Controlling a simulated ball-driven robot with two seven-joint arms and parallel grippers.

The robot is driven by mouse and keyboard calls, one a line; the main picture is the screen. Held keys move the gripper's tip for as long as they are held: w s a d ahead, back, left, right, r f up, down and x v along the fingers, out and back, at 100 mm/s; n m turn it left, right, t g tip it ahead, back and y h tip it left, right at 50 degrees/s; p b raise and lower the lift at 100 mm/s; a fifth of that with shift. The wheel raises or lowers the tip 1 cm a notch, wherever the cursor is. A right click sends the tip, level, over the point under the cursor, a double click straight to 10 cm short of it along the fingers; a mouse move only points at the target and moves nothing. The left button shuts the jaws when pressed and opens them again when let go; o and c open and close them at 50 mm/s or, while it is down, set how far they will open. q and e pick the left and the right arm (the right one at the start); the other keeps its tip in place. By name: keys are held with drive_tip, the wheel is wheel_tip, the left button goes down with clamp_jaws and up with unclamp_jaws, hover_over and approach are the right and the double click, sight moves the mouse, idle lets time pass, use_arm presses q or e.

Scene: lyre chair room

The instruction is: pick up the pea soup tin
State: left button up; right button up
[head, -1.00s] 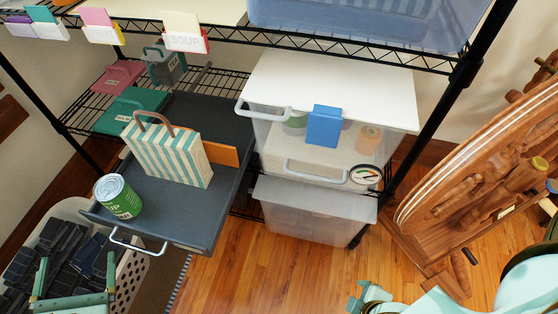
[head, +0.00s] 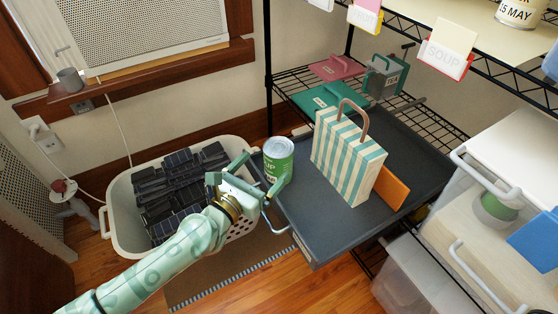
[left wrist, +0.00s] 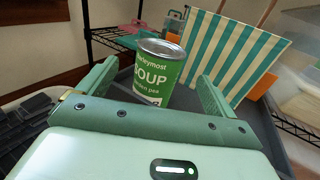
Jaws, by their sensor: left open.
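The pea soup tin (head: 278,160) is green and white with a silver lid. It stands upright on the left end of the dark grey pulled-out tray (head: 310,225). My left gripper (head: 260,172) is open at the tin's left side. In the left wrist view, the tin (left wrist: 158,75) shows its "SOUP" label and stands in the gap between the two open fingers (left wrist: 158,80). I cannot tell whether either finger touches it. The tin's foot is partly hidden behind the gripper. My right gripper is out of view.
A white basket (head: 125,215) of dark objects sits below my left arm. Wire shelving (head: 300,85) and clear drawers (head: 485,215) bound the tray.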

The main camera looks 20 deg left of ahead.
sight(270, 159)
use_arm(q)
drive_tip(key=shift+w+d, duration=0.1)
drive_tip(key=shift+w, duration=0.6)
drive_tip(key=w, duration=0.2)
drive_tip(key=w+d+b, duration=0.1)
drive_tip(key=w, duration=0.1)
drive_tip(key=shift+w, duration=0.2)
drive_tip(key=shift+r, duration=0.15)
drive_tip(key=c, duration=1.2)
drive_tip(key=shift+r, duration=0.1)
drive_tip(key=shift+c, duration=1)
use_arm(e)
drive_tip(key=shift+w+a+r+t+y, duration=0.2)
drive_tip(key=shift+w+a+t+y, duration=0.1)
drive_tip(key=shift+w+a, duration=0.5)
use_arm(q)
drive_tip(key=shift+r, duration=0.1)
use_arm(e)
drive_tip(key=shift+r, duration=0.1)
